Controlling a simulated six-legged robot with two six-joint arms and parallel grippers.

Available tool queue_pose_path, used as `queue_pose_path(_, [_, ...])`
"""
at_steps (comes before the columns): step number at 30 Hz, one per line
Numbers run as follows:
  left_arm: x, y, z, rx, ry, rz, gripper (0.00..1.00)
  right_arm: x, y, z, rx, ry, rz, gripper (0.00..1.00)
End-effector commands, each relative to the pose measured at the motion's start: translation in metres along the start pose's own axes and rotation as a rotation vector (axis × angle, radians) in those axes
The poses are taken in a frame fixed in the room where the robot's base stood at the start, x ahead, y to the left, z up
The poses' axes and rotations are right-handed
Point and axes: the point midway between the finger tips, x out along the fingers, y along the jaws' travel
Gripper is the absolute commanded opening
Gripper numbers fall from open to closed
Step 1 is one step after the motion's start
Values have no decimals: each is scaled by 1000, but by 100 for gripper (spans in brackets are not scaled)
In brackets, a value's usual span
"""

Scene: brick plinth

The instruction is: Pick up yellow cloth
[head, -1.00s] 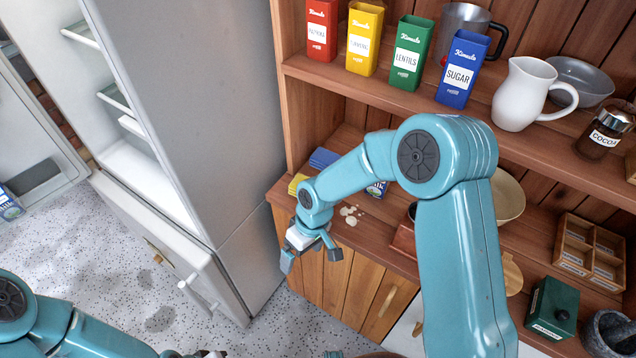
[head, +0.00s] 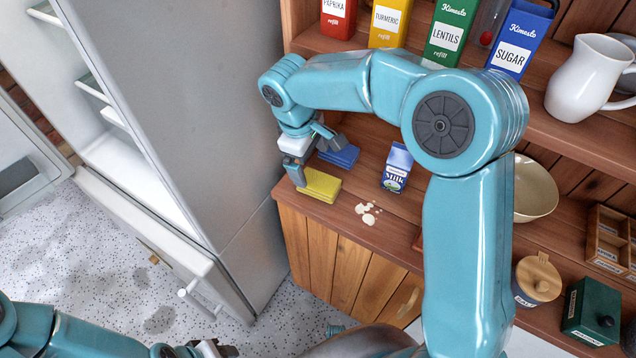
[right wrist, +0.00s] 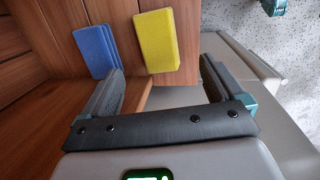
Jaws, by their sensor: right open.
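The yellow cloth (head: 320,185) lies folded on the wooden counter near its left front edge, close to the fridge. It also shows in the right wrist view (right wrist: 158,41), beyond the space between the fingers and apart from them. A folded blue cloth (head: 341,156) lies behind it and shows to its left in the right wrist view (right wrist: 96,50). My right gripper (head: 306,163) is open and empty, just above and to the left of the yellow cloth. My left gripper (head: 215,350) is at the bottom edge, partly cut off, and its jaws are unclear.
A milk carton (head: 397,168) stands right of the cloths, with pale crumbs (head: 368,212) in front of it. The fridge (head: 215,130) stands close on the left. A shelf with a sugar tin (head: 519,40) and other tins runs above the counter.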

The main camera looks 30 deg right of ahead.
Motion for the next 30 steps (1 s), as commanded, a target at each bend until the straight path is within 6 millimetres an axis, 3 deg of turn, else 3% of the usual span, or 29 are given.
queue_pose_path(3, [3, -1, 0, 0, 0, 0, 43, 21, 0, 0, 0, -1, -2, 95])
queue_pose_path(8, [3, -1, 0, 0, 0, 0, 43, 32, 1, -2, -2, 1, -1, 95])
queue_pose_path(16, [6, -2, 0, 0, 0, 0, 43, 72, 5, 1, -2, -1, -2, 95])
queue_pose_path(26, [7, -2, 0, 0, 0, 0, 43, 81, 6, 0, -1, 2, -1, 95])
queue_pose_path(30, [7, -2, 0, 0, 0, 0, 43, 81, 6, 0, -1, 2, -1, 52])
